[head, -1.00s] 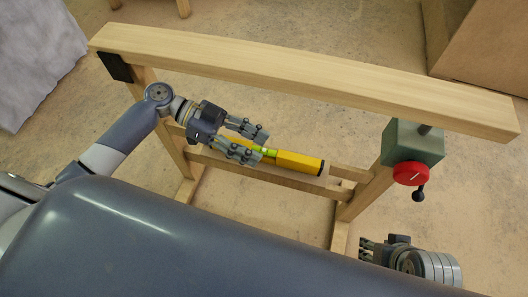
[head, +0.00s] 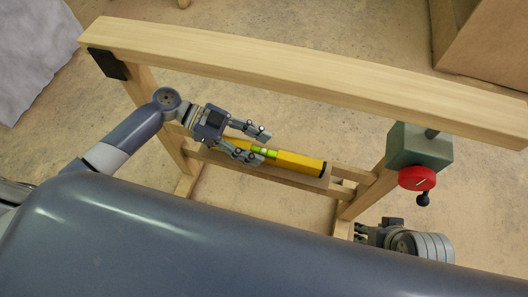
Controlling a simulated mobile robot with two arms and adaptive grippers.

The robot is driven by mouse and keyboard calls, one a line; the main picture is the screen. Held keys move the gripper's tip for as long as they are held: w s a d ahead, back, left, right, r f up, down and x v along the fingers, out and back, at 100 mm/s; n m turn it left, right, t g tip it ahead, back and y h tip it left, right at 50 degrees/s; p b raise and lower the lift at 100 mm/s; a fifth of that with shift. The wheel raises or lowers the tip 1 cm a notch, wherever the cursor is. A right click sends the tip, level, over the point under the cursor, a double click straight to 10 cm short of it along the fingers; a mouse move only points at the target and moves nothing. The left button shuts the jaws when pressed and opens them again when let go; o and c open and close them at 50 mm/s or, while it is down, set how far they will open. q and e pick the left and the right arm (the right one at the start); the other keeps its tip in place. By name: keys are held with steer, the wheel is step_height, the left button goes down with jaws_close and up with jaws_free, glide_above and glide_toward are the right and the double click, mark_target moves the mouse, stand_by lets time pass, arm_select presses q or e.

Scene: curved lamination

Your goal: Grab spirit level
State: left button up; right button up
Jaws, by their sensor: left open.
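Whether the fingers touch the level cannot be told. The level's left end is partly hidden by the gripper. My right gripper (head: 362,232) shows at the lower right, apart from the level; its fingers are partly hidden and its opening is unclear.
A cardboard-coloured box (head: 490,40) stands at the upper right. The floor between is clear.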

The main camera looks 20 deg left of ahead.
arm_select(q)
steer(key=shift+d, duration=0.1)
steer(key=shift+c, duration=0.2)
jaws_close()
steer(key=shift+r, duration=0.1)
